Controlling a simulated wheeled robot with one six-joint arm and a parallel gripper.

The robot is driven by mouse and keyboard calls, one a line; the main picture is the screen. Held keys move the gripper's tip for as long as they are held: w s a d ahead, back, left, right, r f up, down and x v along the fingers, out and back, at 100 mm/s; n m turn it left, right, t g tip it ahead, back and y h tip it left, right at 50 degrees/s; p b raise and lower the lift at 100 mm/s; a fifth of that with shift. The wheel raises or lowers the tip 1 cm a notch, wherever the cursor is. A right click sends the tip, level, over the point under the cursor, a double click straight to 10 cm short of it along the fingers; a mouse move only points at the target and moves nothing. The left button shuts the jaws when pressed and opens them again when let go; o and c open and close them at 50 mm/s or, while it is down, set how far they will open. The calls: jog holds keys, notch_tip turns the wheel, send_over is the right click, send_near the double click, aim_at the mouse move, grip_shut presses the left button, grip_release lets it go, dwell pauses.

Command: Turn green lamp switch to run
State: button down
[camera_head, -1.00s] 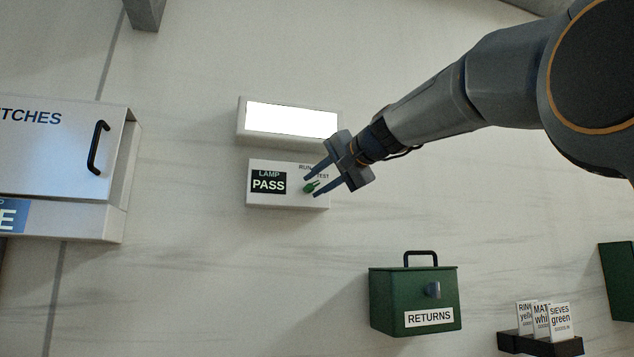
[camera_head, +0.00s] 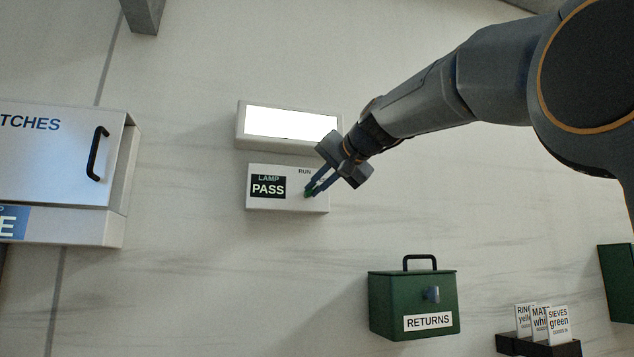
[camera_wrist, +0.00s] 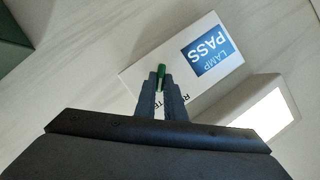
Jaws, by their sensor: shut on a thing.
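The lamp box (camera_head: 262,204) is a white box with a dark "LAMP PASS" label, and it also shows in the wrist view (camera_wrist: 140,76). The green switch (camera_head: 307,194) is on its right part, under the word "RUN"; in the wrist view the switch (camera_wrist: 161,72) stands out between the fingertips. My gripper (camera_head: 309,189) reaches in from the upper right and is shut on the green switch; its fingers (camera_wrist: 160,82) show close together in the wrist view. The fingers cover most of the switch and the "TEST" marking in the head view.
A bright lit panel (camera_head: 290,122) is just above the lamp box. A white cabinet (camera_head: 60,160) with a black handle is at left. A green "RETURNS" box (camera_head: 385,300) is below right, and a black card holder (camera_head: 530,346) is farther right.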

jog(key=shift+s+a+r+n+h+p, duration=0.1)
jog(key=shift+a+n+h+p, duration=0.15)
jog(key=shift+n+h+p, duration=0.95)
jog(key=shift+a+n+h+p, duration=0.3)
jog(key=shift+n+h, duration=0.5)
jog(key=shift+n, duration=0.9)
jog(key=shift+d, duration=0.1)
jog(key=c, duration=1.8)
grip_release()
jog(key=shift+c, duration=0.2)
jog(key=b+v, duration=0.2)
jog(key=v, duration=0.5)
jog(key=shift+s+b, duration=0.4)
